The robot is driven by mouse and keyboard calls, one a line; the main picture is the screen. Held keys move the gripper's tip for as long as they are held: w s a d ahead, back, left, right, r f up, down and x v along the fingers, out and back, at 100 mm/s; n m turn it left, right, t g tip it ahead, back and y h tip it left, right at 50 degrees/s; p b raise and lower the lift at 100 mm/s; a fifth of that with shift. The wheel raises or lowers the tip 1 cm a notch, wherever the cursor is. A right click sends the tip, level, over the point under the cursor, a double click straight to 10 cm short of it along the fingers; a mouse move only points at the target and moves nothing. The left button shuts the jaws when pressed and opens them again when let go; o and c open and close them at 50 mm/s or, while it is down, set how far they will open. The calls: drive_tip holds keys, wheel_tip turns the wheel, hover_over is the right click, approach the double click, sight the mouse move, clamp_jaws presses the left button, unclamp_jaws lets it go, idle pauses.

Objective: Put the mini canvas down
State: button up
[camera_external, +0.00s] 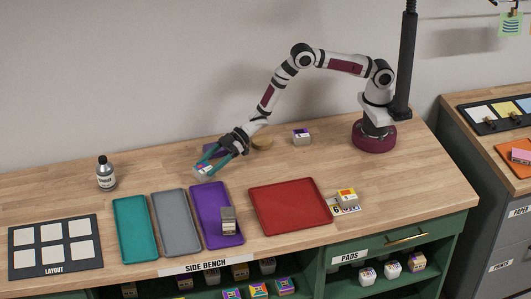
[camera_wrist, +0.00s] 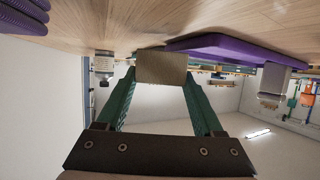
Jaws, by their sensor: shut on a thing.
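My gripper (camera_external: 208,162) is shut on a mini canvas (camera_external: 203,171), a small block with a pale side and a colored face. It is held over the wooden bench, behind the purple tray (camera_external: 207,196). In the wrist view, which looks upside down, the held mini canvas (camera_wrist: 161,68) is a plain tan block between the green fingertips. I cannot tell exactly how high it is above the bench. Another small block (camera_external: 228,226) stands on the purple tray near its front. The purple tray also shows in the wrist view (camera_wrist: 225,44).
A teal tray (camera_external: 135,228), grey tray (camera_external: 176,222) and red tray (camera_external: 290,206) line the front. A layout board (camera_external: 55,270) lies left. A bottle (camera_external: 106,175) stands behind the teal tray. Blocks stand at the back (camera_external: 301,136) and right (camera_external: 347,197).

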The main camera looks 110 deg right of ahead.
drive_tip(key=shift+f, duration=0.3)
drive_tip(key=o, duration=1.3)
drive_tip(key=shift+f, duration=0.1)
drive_tip(key=shift+o, duration=0.2)
drive_tip(key=shift+r, duration=0.25)
drive_tip(key=s+d+r+m+g+h, duration=0.3)
drive_tip(key=s+d+r, duration=0.35)
drive_tip(key=s, duration=0.65)
drive_tip(key=s+d+r+m+g+h, duration=0.35)
drive_tip(key=s+r, duration=0.55)
drive_tip(key=s, duration=0.4)
drive_tip(key=s+a+r+m+g+y, duration=0.1)
drive_tip(key=s+a+g, duration=0.2)
drive_tip(key=s, duration=0.9)
drive_tip(key=s+a+r+m+g+y, duration=0.2)
drive_tip(key=s+a, duration=0.3)
drive_tip(key=s, duration=0.6)
drive_tip(key=shift+s+a+r+g, duration=0.3)
drive_tip(key=shift+s+a+g, duration=0.1)
drive_tip(key=shift+g, duration=0.25)
